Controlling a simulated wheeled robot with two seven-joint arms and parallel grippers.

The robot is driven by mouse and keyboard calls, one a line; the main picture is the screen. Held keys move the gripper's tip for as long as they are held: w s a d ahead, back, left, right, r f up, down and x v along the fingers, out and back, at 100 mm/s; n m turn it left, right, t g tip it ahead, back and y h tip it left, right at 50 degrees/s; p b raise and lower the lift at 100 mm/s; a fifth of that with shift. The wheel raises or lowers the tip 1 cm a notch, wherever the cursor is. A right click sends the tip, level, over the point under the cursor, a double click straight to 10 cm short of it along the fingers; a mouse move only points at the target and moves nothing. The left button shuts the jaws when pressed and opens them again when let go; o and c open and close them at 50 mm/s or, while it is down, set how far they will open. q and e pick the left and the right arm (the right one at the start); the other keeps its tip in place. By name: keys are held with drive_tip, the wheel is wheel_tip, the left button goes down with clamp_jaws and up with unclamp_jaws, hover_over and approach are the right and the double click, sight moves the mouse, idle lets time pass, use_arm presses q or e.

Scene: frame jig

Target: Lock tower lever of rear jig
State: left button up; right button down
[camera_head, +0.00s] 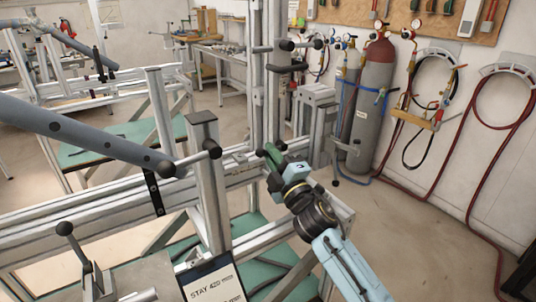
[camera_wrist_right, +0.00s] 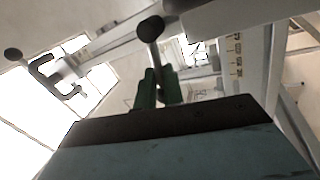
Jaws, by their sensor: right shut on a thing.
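My right gripper (camera_head: 272,156) reaches in from the lower right, its green fingers beside the base of the rear tower (camera_head: 256,80), a tall silver profile post. In the right wrist view the green fingers (camera_wrist_right: 157,88) are shut on the shaft of a lever. The lever's round black knob (camera_wrist_right: 150,28) sticks out beyond the fingertips. In the head view that lever is mostly hidden by the gripper, so its angle is hard to tell. My left gripper is not in view.
A silver jig rail (camera_head: 110,216) runs across, with a nearer post (camera_head: 207,180) and a grey tube (camera_head: 85,133) over it. A black-knobbed lever (camera_head: 66,229) stands at lower left. Gas cylinders (camera_head: 371,110) stand by the wall. Open floor (camera_head: 420,225) lies at right.

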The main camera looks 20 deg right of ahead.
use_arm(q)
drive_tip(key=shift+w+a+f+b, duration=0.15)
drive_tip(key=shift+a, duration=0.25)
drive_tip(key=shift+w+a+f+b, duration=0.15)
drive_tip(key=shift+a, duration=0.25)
use_arm(e)
drive_tip(key=shift+f+n+y, duration=0.25)
drive_tip(key=shift+n+y, duration=0.05)
drive_tip(key=shift+n, duration=0.35)
drive_tip(key=shift+f+n+y, duration=0.25)
drive_tip(key=shift+n+y, duration=0.05)
drive_tip(key=shift+n, duration=0.35)
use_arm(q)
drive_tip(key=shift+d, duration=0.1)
use_arm(e)
drive_tip(key=c, duration=1.5)
unclamp_jaws()
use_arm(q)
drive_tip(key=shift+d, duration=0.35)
